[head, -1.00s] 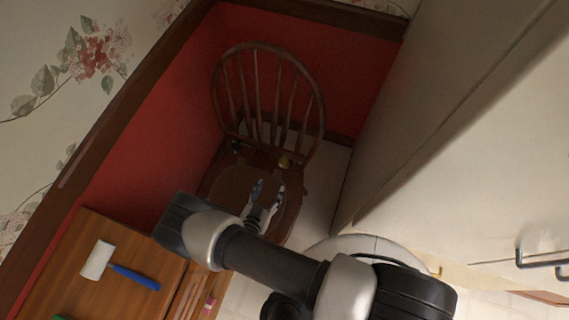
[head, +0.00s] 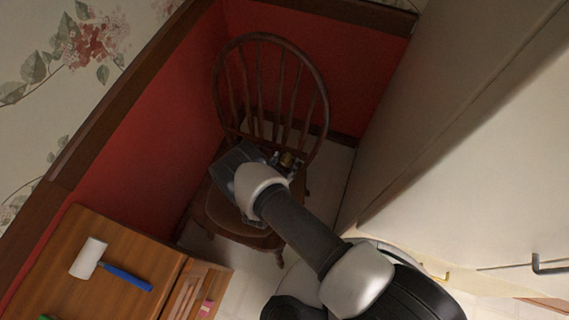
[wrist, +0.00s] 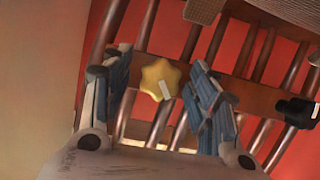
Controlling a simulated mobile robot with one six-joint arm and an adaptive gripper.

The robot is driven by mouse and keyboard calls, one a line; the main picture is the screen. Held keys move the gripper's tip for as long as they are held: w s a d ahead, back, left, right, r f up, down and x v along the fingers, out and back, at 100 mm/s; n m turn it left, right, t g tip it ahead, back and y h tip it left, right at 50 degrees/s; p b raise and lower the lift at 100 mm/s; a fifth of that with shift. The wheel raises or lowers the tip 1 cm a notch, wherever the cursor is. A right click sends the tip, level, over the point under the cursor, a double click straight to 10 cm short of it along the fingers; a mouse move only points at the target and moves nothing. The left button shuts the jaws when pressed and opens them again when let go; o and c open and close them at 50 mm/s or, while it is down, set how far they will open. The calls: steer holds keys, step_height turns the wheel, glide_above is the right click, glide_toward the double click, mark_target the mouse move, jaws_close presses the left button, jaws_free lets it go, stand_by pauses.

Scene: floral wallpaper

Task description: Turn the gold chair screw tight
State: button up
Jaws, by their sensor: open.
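The wooden chair (head: 322,90) stands in the corner, its spindled back against the red wall. The gold screw (wrist: 160,78) is a star-shaped knob with a small pale mark, on the chair's back near the foot of the spindles. In the head view the gold screw (head: 287,160) is partly covered by my gripper. In the wrist view my gripper (wrist: 160,62) is open, one blue-padded finger on each side of the gold screw, with gaps showing between. My arm hides much of the seat in the head view.
A black knob (wrist: 297,108) sits on the same rail, right of my gripper in the wrist view. A wooden cabinet top (head: 110,235) with a white-headed, blue-handled mallet (head: 90,258) is at lower left. A pale cabinet (head: 480,150) borders the right side.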

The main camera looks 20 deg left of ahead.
steer(key=shift+c, duration=0.5)
steer(key=c, duration=1)
steer(key=shift+o, duration=0.2)
steer(key=shift+d+m+y+p, duration=0.1)
steer(key=shift+m+y+p, duration=0.5)
steer(key=shift+m, duration=0.5)
steer(key=shift+m+y, duration=1)
steer(key=shift+m, duration=0.3)
steer(key=shift+t, duration=0.3)
